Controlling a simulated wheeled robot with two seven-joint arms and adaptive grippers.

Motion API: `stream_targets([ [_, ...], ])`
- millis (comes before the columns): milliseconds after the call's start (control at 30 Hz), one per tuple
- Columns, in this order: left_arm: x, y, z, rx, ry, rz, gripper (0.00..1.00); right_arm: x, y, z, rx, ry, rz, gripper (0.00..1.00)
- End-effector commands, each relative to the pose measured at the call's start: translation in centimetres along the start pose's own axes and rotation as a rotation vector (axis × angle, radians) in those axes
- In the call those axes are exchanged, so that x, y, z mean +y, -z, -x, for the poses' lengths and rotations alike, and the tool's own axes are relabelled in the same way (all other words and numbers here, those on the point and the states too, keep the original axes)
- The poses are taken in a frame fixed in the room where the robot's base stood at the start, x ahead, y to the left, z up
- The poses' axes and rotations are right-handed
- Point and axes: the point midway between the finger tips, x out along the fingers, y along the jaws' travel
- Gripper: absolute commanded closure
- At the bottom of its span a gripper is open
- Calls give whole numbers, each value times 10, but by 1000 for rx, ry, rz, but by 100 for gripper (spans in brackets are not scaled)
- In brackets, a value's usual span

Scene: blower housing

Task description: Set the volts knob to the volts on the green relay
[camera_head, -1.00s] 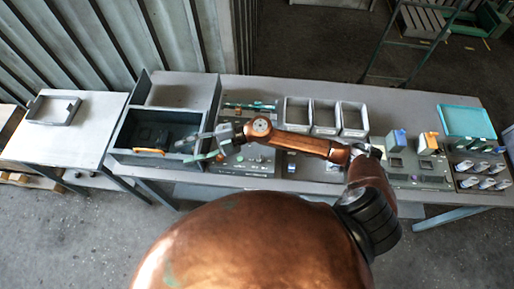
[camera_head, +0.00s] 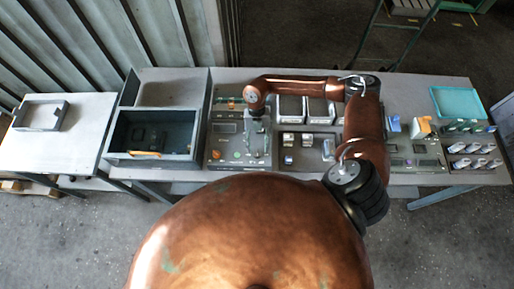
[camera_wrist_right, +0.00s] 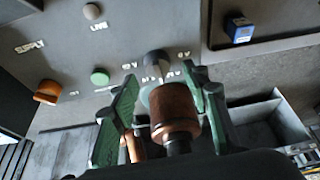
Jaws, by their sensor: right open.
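In the head view my right gripper (camera_head: 257,152) points down over the left control panel (camera_head: 222,142). In the right wrist view its green fingers (camera_wrist_right: 158,105) are open, apart on both sides of the view's middle. A dark round knob (camera_wrist_right: 156,62) with a pale base shows just beyond the fingertips, with white volt marks around it. The knob is partly hidden by the gripper, so its setting cannot be read. Whether a finger touches it cannot be told. I cannot make out a green relay in either view. My left gripper is not in view.
The panel also bears an orange knob (camera_wrist_right: 47,92), a green button (camera_wrist_right: 99,77) and a grey button (camera_wrist_right: 92,11). A dark open bin (camera_head: 177,131) stands left of the panel. Blue (camera_head: 393,124) and orange (camera_head: 422,127) blocks and a teal tray (camera_head: 456,102) are at the right.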

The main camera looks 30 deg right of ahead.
Motion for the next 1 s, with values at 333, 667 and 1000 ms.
stream_targets([
  [333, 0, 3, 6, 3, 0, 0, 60, 2, 0, -22, 0, -1, 3, 57],
  [667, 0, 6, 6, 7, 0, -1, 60, 2, 0, -22, 0, -1, 3, 68],
  [1000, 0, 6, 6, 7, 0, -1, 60, 2, 0, -22, 0, -1, 3, 92],
])
